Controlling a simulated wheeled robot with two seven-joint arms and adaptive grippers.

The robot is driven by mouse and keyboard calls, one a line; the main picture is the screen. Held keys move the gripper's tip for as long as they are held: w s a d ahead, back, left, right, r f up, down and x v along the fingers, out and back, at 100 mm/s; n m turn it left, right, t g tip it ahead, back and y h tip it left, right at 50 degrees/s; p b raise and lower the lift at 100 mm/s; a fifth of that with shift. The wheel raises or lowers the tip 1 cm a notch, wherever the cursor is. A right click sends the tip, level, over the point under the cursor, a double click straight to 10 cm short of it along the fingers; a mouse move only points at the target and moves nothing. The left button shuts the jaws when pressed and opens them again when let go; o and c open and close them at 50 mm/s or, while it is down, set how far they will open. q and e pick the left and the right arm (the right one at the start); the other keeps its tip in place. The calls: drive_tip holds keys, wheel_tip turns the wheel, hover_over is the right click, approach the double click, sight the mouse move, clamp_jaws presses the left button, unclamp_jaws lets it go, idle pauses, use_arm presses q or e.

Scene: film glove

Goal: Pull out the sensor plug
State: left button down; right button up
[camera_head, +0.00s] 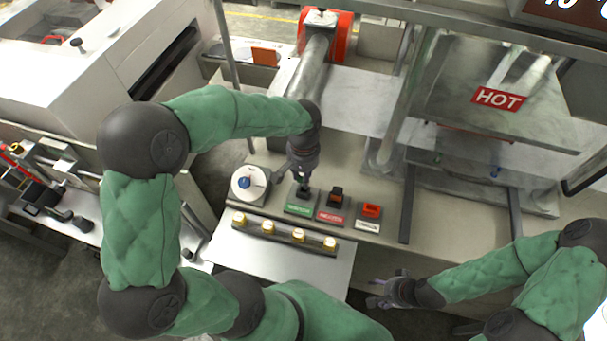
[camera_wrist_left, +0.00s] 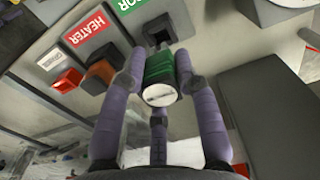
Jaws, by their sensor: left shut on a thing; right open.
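The sensor plug (camera_wrist_left: 160,72) is a green, rounded plug with a pale end face in the left wrist view. My left gripper (camera_wrist_left: 160,85) is shut on it, with fingers on both sides and one below. A dark socket (camera_wrist_left: 158,30) lies right behind the plug, beside a partly cut-off green label. I cannot tell whether the plug's far end is still inside it. In the head view, my left gripper (camera_head: 303,172) points down over the green-labelled socket block (camera_head: 301,201) and hides the plug. My right gripper (camera_head: 384,291) is open and empty, in front of the bench.
Beside the green block stand a red-labelled heater block (camera_head: 333,207) and a white-labelled block with a red plug (camera_head: 370,213). A round dial (camera_head: 249,184) is left of them. A HOT-marked cover (camera_head: 497,97) is at right.

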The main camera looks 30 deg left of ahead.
use_arm(q)
drive_tip(key=shift+r+p, duration=1.15)
drive_tip(key=shift+r, duration=0.4)
